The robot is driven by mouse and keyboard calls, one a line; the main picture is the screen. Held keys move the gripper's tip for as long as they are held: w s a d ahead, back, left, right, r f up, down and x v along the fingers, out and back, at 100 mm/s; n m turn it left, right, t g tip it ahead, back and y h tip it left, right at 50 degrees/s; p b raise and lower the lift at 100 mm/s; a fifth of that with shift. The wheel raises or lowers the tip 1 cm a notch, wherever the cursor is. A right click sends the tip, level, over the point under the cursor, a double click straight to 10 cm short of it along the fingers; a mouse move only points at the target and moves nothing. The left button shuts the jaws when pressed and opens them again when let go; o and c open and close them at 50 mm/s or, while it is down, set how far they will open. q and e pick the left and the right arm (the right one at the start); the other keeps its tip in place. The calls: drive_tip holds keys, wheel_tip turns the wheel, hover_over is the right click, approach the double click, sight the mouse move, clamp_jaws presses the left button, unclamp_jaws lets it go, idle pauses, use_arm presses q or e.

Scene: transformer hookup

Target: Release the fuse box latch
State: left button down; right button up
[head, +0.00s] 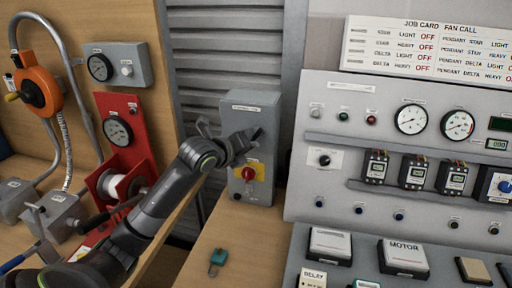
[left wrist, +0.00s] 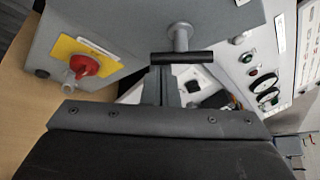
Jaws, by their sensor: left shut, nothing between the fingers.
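The fuse box (head: 250,105) is a grey box standing upright on the bench, left of the sloped control panel. Its front carries a red rotary switch on a yellow plate (head: 247,174), which also shows in the left wrist view (left wrist: 85,66). The latch (left wrist: 182,57) is a T-shaped handle with a pale stem and a dark crossbar. My left gripper (head: 253,135) is at the upper front of the box. In the left wrist view its shut, empty fingers (left wrist: 163,76) are close to the crossbar; I cannot tell whether they touch. In the head view the gripper hides the latch.
The control panel (head: 390,225) with gauges, breakers and knobs stands close on the right. A red reel stand (head: 125,135) and an orange device (head: 38,90) are on the left. A small green part (head: 219,256) lies on the otherwise clear bench front.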

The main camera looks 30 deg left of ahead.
use_arm(q)
drive_tip(key=shift+a+r+m+g+y+p, duration=0.15)
drive_tip(key=shift+m+g+y+p, duration=0.15)
drive_tip(key=shift+m+y, duration=0.2)
drive_tip(key=shift+a+r+m+g+y+p, duration=0.1)
drive_tip(key=shift+m+g+y+p, duration=0.15)
drive_tip(key=shift+m+y, duration=0.2)
use_arm(e)
drive_tip(key=shift+d+r, duration=0.1)
drive_tip(key=shift+r, duration=0.5)
use_arm(q)
drive_tip(key=shift+a+p, duration=0.15)
drive_tip(key=shift+p, duration=0.2)
use_arm(e)
drive_tip(key=shift+r, duration=0.35)
idle(0.8)
